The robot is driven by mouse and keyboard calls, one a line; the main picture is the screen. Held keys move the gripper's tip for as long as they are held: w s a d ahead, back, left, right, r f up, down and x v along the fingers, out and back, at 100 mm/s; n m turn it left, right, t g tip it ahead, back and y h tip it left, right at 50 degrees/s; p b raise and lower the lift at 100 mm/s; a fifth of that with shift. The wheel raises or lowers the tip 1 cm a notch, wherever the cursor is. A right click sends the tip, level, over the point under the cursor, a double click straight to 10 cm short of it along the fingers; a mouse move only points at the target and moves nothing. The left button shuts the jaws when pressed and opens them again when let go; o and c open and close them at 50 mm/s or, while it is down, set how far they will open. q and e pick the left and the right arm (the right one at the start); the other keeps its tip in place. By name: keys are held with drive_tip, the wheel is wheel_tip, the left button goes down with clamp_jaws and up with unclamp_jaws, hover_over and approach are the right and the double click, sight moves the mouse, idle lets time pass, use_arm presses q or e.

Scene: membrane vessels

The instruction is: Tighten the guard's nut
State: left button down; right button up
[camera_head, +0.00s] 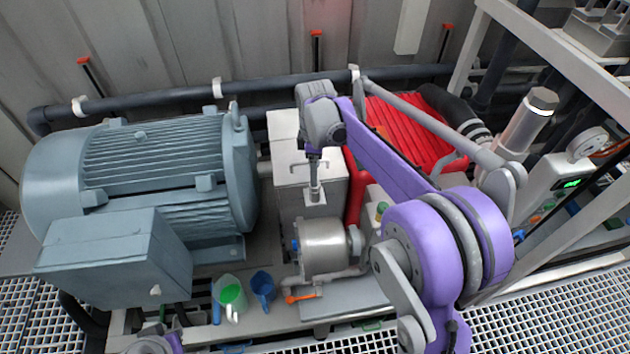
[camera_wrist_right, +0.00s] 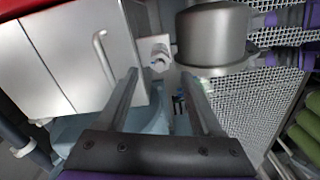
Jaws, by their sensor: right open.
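In the head view the nut is hidden behind or too small beside the fingers. My right gripper (camera_head: 314,192) points down beside the guard. In the wrist view its two fingers (camera_wrist_right: 160,76) are apart and empty, with the nut beyond and between their tips.
A large blue-grey motor (camera_head: 165,170) stands left of the guard. The steel pump head (camera_head: 325,248) is close in front; it is near the right finger side in the wrist view (camera_wrist_right: 212,35).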

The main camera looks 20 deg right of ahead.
wheel_tip(320, 180, down, 5)
drive_tip(key=shift+f, duration=0.15)
clamp_jaws()
idle(0.4)
